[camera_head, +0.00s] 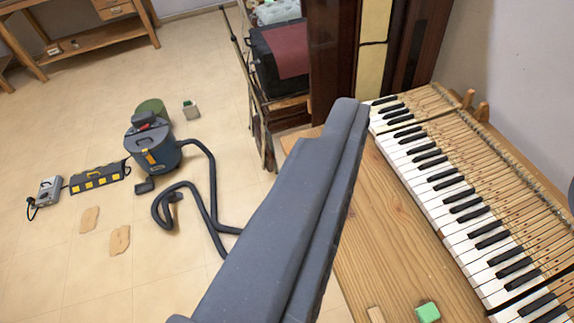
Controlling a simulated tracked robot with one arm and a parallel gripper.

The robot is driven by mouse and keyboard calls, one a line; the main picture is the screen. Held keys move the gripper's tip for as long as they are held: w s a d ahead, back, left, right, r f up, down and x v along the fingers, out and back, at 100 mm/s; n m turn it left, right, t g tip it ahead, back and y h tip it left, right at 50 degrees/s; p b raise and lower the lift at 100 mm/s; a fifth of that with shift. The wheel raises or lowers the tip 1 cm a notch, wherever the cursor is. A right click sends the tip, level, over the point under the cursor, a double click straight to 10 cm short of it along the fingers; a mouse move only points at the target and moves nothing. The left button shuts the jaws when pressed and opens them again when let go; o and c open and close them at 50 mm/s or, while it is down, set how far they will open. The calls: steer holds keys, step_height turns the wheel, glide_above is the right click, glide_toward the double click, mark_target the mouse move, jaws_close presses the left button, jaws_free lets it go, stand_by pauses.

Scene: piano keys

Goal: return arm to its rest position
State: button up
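My gripper (349,108) is the long dark grey shape that runs from the bottom middle up to the centre.
A green block (428,312) lies on the bench's near part. A dark wooden cabinet (333,50) and a stand with a black case (280,60) are behind. A vacuum cleaner (152,148) with its hose (212,190) stands on the floor at left. Much tiled floor is clear.

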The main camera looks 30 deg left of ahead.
step_height(320, 180, up, 4)
steer(key=p, duration=0.4)
steer(key=shift+r+p, duration=0.25)
steer(key=shift+p, duration=0.05)
stand_by(0.8)
